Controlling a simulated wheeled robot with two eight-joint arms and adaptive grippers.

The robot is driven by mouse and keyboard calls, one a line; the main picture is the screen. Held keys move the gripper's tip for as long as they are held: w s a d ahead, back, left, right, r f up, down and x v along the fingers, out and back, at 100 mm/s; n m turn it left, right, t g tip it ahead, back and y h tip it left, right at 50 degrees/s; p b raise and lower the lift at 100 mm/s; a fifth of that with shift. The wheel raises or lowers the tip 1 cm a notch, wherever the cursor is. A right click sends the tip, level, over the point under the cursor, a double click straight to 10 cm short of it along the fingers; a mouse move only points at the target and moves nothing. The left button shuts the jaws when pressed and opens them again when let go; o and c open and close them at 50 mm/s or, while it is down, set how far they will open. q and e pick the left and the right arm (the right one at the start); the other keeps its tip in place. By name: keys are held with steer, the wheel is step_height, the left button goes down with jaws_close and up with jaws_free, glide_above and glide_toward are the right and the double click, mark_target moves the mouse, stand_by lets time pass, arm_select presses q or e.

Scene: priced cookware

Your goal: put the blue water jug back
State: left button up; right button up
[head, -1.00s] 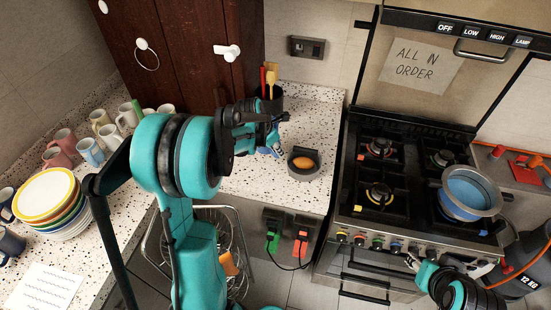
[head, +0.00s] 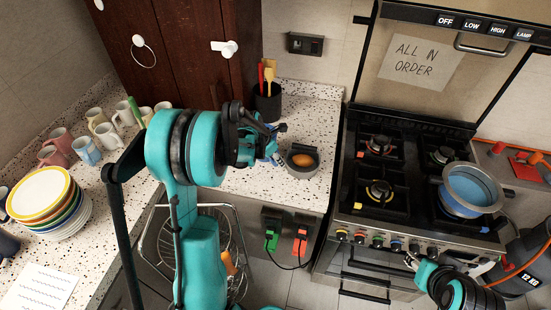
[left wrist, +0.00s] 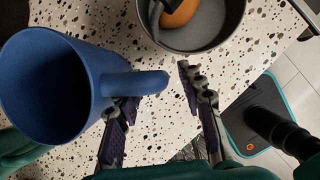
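The blue jug (left wrist: 62,85) shows large at the left of the left wrist view, its open mouth facing the camera and its handle (left wrist: 140,83) pointing right. My left gripper (left wrist: 158,100) is open, with one finger partly behind the handle and the other to its right, apart from it. In the head view my left gripper (head: 270,145) is over the counter, left of the small grey bowl; my wrist hides most of the jug there. My right gripper (head: 450,268) is in front of the oven; its fingers are too unclear to judge.
A grey bowl (head: 291,163) with a brown-orange item stands close to the left gripper. A dark utensil holder (head: 268,103) is behind it. A blue-filled pot (head: 470,186) sits on the stove. Mugs and stacked plates (head: 42,195) occupy the left counter.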

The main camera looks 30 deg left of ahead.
arm_select(q)
steer(key=shift+r, duration=0.15)
steer(key=shift+s+r, duration=0.1)
steer(key=shift+r, duration=0.2)
steer(key=p+v, duration=0.3)
steer(key=v, duration=0.8)
steer(key=s+d+r+m+t, duration=0.1)
steer(key=s+d+m, duration=0.4)
steer(key=m, duration=0.5)
steer(key=s+d+r+m+t+y, duration=0.1)
steer(key=s+d+m, duration=0.4)
steer(key=m, duration=0.6)
steer(key=s+d+r+m+t, duration=0.1)
steer(key=s+d+r+m, duration=0.2)
steer(key=s+m, duration=0.6)
steer(key=d+m, duration=0.1)
steer(key=d, duration=0.1)
steer(key=shift+d+r+m+y, duration=0.3)
steer(key=shift+d+r+y, duration=0.05)
steer(key=shift+r+y, duration=0.05)
